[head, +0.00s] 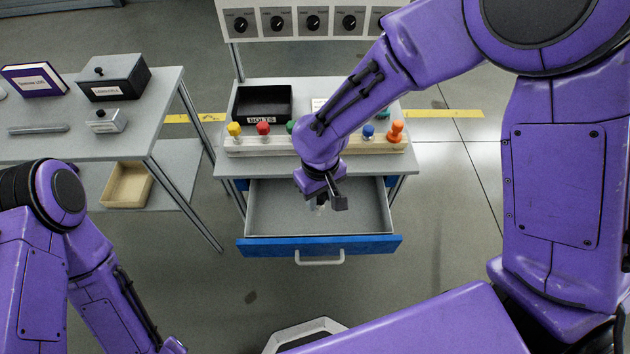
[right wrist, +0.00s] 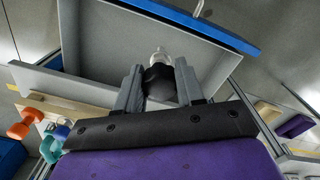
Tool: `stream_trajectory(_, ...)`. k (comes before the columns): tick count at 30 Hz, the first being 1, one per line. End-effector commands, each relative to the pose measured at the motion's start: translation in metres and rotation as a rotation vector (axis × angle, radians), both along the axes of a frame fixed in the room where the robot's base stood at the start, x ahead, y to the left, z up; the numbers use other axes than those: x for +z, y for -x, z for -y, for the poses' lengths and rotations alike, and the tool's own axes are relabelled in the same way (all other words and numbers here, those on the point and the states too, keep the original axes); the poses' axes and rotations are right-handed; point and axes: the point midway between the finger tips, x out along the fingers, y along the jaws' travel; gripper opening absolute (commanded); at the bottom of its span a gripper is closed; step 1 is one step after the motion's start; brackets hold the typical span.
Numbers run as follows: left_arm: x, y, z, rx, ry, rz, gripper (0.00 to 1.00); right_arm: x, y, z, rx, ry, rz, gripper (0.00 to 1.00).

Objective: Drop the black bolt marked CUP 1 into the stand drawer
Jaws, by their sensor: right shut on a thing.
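The stand drawer (head: 270,215) is pulled open, with a grey inside and a blue front. It also shows in the right wrist view (right wrist: 105,40). My right gripper (head: 325,203) is over the open drawer, pointing down. In the right wrist view my right gripper (right wrist: 160,88) is shut on the black bolt (right wrist: 158,80), which has a dark body and a pale metallic end pointing toward the drawer. No CUP 1 marking can be read on it. My left arm shows at the lower left in the head view, but its gripper is out of the picture.
A wooden rack (head: 245,146) with coloured knobs stands on the stand top, in front of a black BOLTS tray (head: 262,103). The left table (head: 45,148) carries a black box (head: 115,78) and a book (head: 35,80). A wooden bin (head: 128,186) sits below.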

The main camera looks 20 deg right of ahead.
Motion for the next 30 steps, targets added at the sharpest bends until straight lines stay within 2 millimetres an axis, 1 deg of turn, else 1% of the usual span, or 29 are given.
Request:
stream_trajectory(1, 0.001, 0.000, 0.000, 0.000, 0.001, -0.001, 0.43, -0.007, -0.014, 0.003, 0.001, -0.003, -0.003, 0.11)
stream_trajectory(6, 0.006, 0.000, 0.000, 0.000, 0.000, -0.002, 0.43, -0.029, -0.063, 0.016, 0.005, -0.004, -0.002, 0.11)
stream_trajectory(7, 0.006, 0.000, 0.000, 0.000, 0.000, -0.002, 0.43, -0.035, -0.070, 0.019, 0.006, -0.002, -0.003, 0.11)
stream_trajectory(9, 0.006, 0.000, 0.000, 0.000, 0.001, -0.001, 0.43, -0.054, -0.082, 0.023, 0.006, -0.001, -0.004, 0.11)
stream_trajectory(12, 0.007, 0.000, 0.000, 0.000, 0.001, -0.001, 0.43, -0.072, -0.097, 0.028, 0.006, 0.000, -0.002, 0.11)
stream_trajectory(17, 0.007, 0.000, 0.000, 0.000, 0.001, -0.001, 0.43, -0.088, -0.110, 0.033, 0.006, -0.001, 0.000, 0.11)
stream_trajectory(18, 0.008, 0.000, 0.000, 0.000, 0.001, -0.001, 0.43, -0.094, -0.114, 0.035, 0.005, -0.001, -0.001, 0.11)
stream_trajectory(21, 0.008, 0.000, 0.000, 0.000, 0.001, -0.001, 0.43, -0.113, -0.112, 0.034, 0.005, 0.000, -0.002, 0.11)
stream_trajectory(23, 0.008, 0.000, 0.000, 0.000, 0.001, -0.001, 0.43, -0.119, -0.112, 0.035, 0.005, 0.000, -0.001, 0.11)
stream_trajectory(30, 0.008, 0.000, 0.000, 0.000, 0.001, -0.001, 0.43, -0.121, -0.112, 0.034, 0.005, 0.000, 0.001, 0.11)
